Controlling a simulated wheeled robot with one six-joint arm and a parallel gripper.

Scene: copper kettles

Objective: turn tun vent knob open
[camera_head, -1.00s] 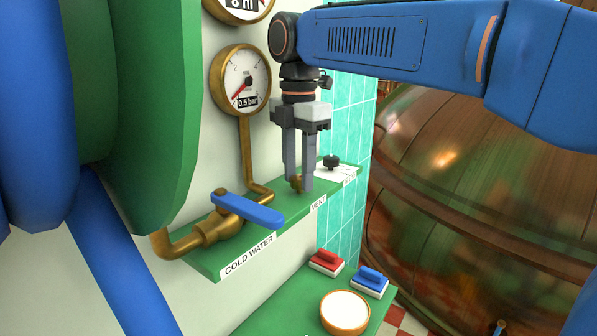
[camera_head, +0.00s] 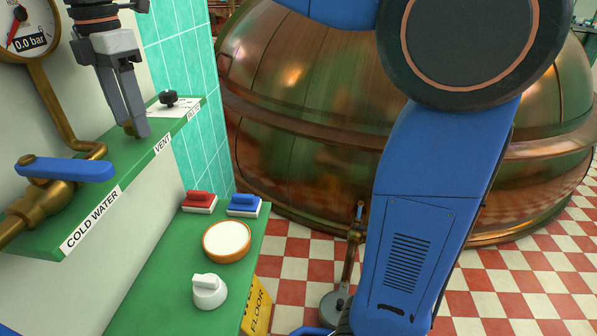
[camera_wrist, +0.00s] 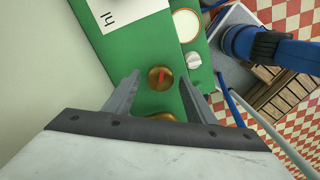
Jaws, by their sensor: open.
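The vent knob (camera_wrist: 160,78) is a small round brass knob with a red mark, on the green shelf (camera_head: 105,190) behind the VENT label (camera_head: 162,142). In the wrist view it shows between my two open fingers, with green visible on both sides of it. In the head view my gripper (camera_head: 136,132) reaches down to the shelf at the knob, and its fingers hide most of the brass. I cannot tell for sure how deep the knob sits between the fingertips. The gauge (camera_head: 22,30) above reads 0.0 bar.
A blue-handled cold water valve (camera_head: 65,168) stands left of the knob. A black knob (camera_head: 168,98) on a white plate is to the right. Below, a green counter (camera_head: 150,270) holds a red switch (camera_head: 199,202), a blue switch (camera_head: 244,206), a round white-topped button (camera_head: 227,241) and a white knob (camera_head: 209,291).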

